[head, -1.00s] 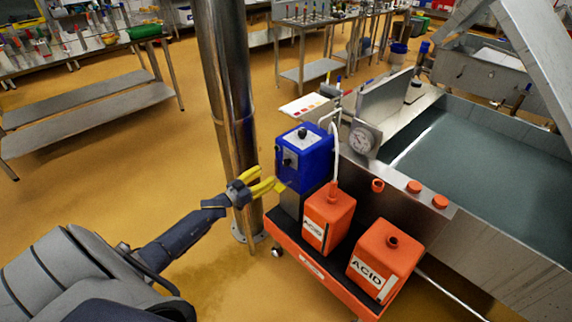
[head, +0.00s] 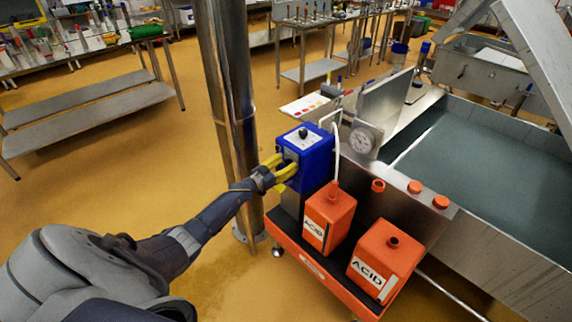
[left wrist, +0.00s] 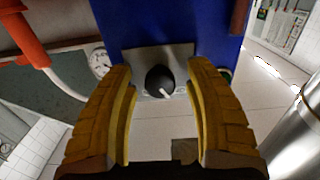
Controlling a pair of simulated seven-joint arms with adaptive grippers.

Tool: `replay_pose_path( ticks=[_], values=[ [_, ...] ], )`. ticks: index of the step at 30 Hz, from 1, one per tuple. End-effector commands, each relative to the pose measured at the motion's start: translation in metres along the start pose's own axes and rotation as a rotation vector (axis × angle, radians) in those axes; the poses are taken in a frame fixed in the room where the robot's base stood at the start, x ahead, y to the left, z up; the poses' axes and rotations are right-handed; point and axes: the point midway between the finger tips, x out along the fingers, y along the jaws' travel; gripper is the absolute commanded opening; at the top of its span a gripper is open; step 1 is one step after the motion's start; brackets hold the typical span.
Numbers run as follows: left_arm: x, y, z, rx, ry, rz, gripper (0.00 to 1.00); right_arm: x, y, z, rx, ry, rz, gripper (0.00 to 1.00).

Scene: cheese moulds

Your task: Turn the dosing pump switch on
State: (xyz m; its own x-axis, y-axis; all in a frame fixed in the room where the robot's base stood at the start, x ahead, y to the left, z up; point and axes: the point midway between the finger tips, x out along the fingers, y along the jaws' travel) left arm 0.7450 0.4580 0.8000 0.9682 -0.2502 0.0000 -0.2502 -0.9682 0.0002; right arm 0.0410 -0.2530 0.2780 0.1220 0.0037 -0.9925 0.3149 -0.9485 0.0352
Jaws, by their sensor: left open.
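The blue dosing pump (head: 312,151) stands on a grey block on the orange trolley, with a black knob on its top. In the left wrist view the pump's blue face (left wrist: 180,24) carries a grey plate with a black rotary switch (left wrist: 160,80), which has a white pointer mark towards the lower right of the picture. My left gripper (head: 284,168) is at the pump's left face. In the left wrist view its yellow fingers (left wrist: 162,108) are open, one on each side of the switch, with gaps between. In the head view the gripper hides the switch. My right gripper is not in view.
Two orange acid canisters (head: 329,216) (head: 375,263) stand on the orange trolley (head: 312,268) beside the pump. A steel column (head: 226,110) rises close behind my left arm. A steel vat (head: 485,225) with a dial gauge (head: 362,140) is at the right.

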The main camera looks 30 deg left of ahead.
Motion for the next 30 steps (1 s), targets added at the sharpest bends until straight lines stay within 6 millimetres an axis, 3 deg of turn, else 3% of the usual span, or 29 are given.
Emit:
replay_pose_path(
  ticks=[10,24,30],
  values=[
    [0.0012,0.0002,0.0001,0.000,0.000,0.000,0.54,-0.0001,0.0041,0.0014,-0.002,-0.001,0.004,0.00],
    [0.0010,0.0000,0.0001,0.000,0.000,0.000,0.00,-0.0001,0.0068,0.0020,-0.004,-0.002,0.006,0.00],
    [0.0009,0.0000,0.0001,0.003,0.000,0.000,0.00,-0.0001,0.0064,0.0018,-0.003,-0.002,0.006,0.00]
  ],
)
